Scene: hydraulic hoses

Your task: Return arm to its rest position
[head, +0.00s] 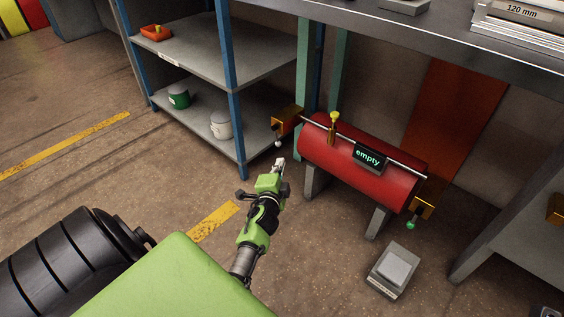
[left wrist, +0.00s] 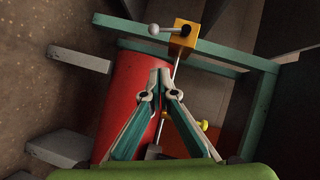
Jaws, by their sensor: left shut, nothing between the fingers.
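My left gripper (head: 280,163) is in the middle of the head view, on my green arm. Its fingers are shut and empty; the closed tips also show in the left wrist view (left wrist: 153,82). It points toward the left end of a red cylinder tank (head: 340,150) and appears apart from it. The tank bears a display (head: 369,157) reading "empty" and a yellow fitting (head: 333,127). An orange block with a lever (head: 287,121) is at the rod's left end; it also shows in the left wrist view (left wrist: 183,40). My right gripper is not in view.
A blue-post shelf (head: 215,50) at the back left holds a green can (head: 178,96), a white can (head: 221,126) and an orange tray (head: 155,34). A grey box (head: 393,270) stands on the floor at the lower right. A workbench overhangs the tank.

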